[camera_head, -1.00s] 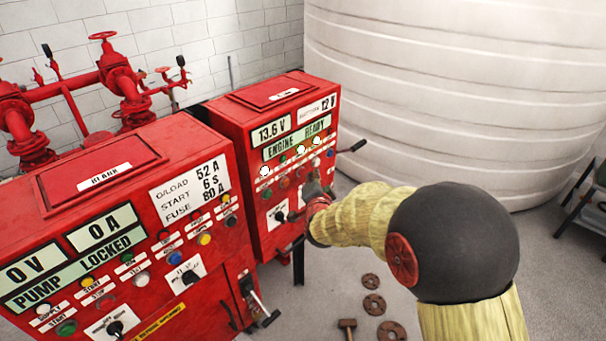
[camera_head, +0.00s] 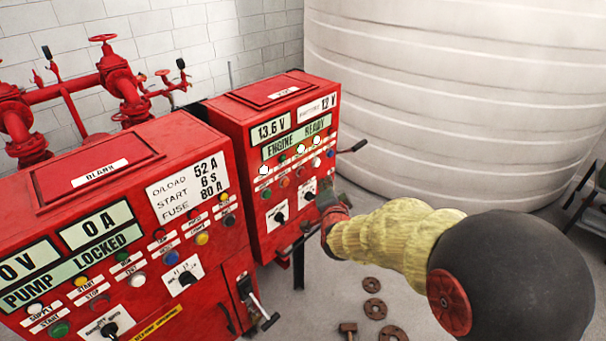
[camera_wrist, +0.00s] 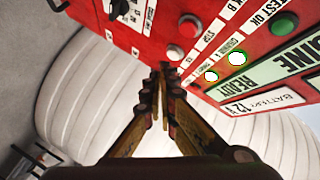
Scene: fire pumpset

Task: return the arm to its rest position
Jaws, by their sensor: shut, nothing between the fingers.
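My gripper (camera_head: 328,198) is in front of the lower right part of the engine control panel (camera_head: 262,212), whose display reads ENGINE READY. In the wrist view my gripper (camera_wrist: 165,72) has its fingers shut together with nothing between them. The panel's red face (camera_wrist: 165,22) shows beyond the fingertips, tilted in that view. The fingers look apart from the panel, though the exact gap is hard to tell. My arm, with a yellow sleeve, reaches in from the lower right.
A pump panel (camera_head: 120,215) reading PUMP LOCKED stands at left. A lever (camera_head: 352,147) sticks out of the engine panel's right side. A large white tank (camera_head: 450,100) fills the back right. Rusty discs (camera_head: 374,307) and a hammer (camera_head: 348,328) lie on the floor. Red pipework (camera_head: 75,88) is behind.

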